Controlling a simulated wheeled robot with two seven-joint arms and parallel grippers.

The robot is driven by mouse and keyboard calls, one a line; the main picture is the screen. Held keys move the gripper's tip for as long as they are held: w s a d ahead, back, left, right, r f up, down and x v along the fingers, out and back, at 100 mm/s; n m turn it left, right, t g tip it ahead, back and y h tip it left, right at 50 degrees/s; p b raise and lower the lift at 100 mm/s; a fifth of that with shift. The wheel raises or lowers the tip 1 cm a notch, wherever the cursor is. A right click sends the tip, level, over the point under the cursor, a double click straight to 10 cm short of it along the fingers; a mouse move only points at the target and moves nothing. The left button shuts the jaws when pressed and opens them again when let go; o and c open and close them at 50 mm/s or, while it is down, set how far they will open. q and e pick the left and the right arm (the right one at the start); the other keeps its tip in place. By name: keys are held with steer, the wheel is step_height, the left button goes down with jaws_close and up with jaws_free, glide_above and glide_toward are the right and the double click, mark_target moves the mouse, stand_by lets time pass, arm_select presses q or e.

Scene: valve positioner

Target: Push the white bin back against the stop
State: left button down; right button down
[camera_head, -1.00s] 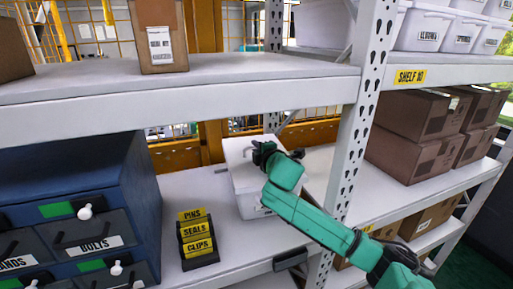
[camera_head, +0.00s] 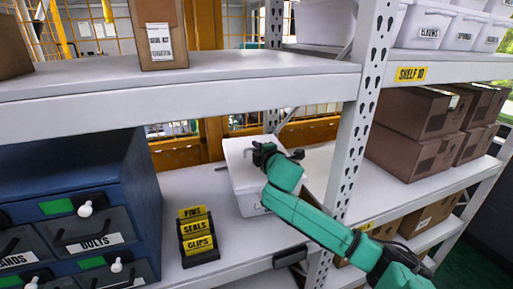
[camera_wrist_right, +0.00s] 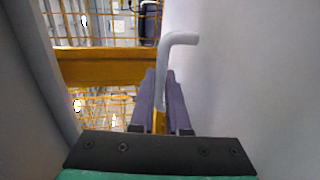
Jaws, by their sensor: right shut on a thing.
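The white bin (camera_head: 240,175) stands upright on the lower shelf, right of the label stand. My right arm crosses its right side and hides part of its front label. My right gripper (camera_head: 264,152) is at the bin's upper right in the head view. In the right wrist view, the gripper's fingers (camera_wrist_right: 161,105) are closed around a grey bent handle (camera_wrist_right: 168,65) that joins a pale wall on the right. I cannot make out the stop behind the bin, nor whether the bin touches it. My left gripper is not in view.
A blue drawer cabinet (camera_head: 85,190) stands at left. A label stand (camera_head: 198,238) with yellow tags is close to the bin's left. A perforated post (camera_head: 352,150) rises right of my arm. The upper shelf's edge (camera_head: 180,105) overhangs. Bare shelf (camera_head: 240,243) lies before the bin.

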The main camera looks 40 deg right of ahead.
steer(key=c, duration=0.8)
jaws_free()
steer(key=b+v, duration=0.1)
steer(key=v, duration=0.4)
steer(key=b+v, duration=0.1)
steer(key=v, duration=0.4)
steer(key=shift+s+f, duration=0.1)
steer(key=shift+f, duration=0.1)
steer(key=s+p, duration=0.1)
steer(key=s+r+p, duration=0.1)
steer(key=p, duration=0.1)
steer(key=s+a+r+p, duration=0.1)
steer(key=p, duration=0.1)
steer(key=shift+s, duration=0.1)
steer(key=shift+s+a+f+p, duration=0.2)
steer(key=shift+s+p, duration=0.25)
steer(key=shift+p, duration=0.1)
steer(key=shift+f, duration=0.15)
steer(key=shift+f, duration=0.1)
